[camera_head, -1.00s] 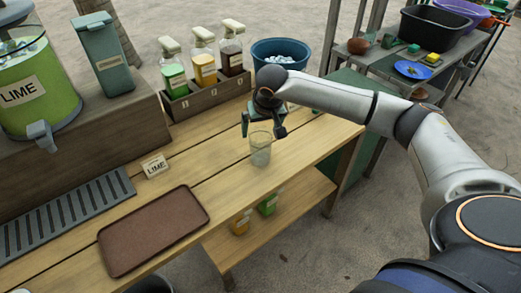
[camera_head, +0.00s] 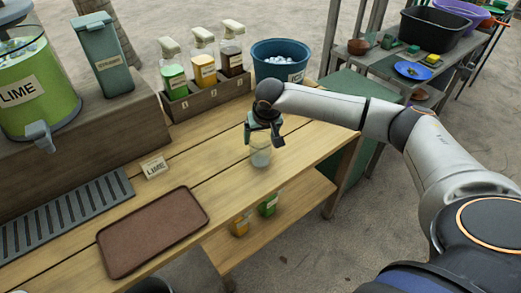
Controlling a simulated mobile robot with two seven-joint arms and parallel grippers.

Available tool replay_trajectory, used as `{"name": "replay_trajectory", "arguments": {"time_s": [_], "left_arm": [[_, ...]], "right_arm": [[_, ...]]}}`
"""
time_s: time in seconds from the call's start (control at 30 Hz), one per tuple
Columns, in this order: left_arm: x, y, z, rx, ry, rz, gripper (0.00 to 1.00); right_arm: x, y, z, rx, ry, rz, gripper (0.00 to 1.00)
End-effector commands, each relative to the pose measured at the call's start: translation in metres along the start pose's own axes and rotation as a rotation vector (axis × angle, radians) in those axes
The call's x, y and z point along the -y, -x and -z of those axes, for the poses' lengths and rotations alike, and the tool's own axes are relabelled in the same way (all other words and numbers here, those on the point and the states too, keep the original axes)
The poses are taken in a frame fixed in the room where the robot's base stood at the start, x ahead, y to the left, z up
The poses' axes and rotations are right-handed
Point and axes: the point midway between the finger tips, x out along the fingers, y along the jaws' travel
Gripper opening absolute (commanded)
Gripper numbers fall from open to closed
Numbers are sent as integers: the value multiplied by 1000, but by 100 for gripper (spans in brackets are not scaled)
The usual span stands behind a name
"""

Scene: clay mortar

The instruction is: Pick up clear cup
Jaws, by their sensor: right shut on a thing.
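The clear cup (camera_head: 260,157) stands upright on the wooden table, near its right front part. My right gripper (camera_head: 263,140) reaches in from the right and points down at the cup. Its fingers are at the two sides of the cup's upper part and are shut on it. The cup's rim is partly hidden by the gripper. My left gripper is not in view.
A brown tray (camera_head: 152,232) lies at the front left of the table, beside a grey drip grate (camera_head: 62,222). A LIME card (camera_head: 155,166) stands left of the cup. A bottle rack (camera_head: 205,97) and a blue tub (camera_head: 280,60) are behind.

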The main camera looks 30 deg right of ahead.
Motion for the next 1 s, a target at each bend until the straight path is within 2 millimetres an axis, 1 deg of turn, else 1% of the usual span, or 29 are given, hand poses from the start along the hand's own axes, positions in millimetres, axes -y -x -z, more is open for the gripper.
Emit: {"name": "replay_trajectory", "arguments": {"time_s": [0.03,0.07,0.4,0.63,0.77,0.87,1.0], "left_arm": [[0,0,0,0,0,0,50],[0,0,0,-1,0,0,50],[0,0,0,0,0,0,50],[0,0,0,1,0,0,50],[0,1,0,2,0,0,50],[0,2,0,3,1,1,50],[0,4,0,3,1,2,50]], "right_arm": [[0,0,0,0,0,0,46],[0,0,0,0,0,0,43],[0,0,0,0,0,0,4],[0,1,0,-1,0,0,4],[0,5,2,-1,-1,0,4],[0,13,6,-2,-1,1,4],[0,33,13,-2,0,2,4]]}}
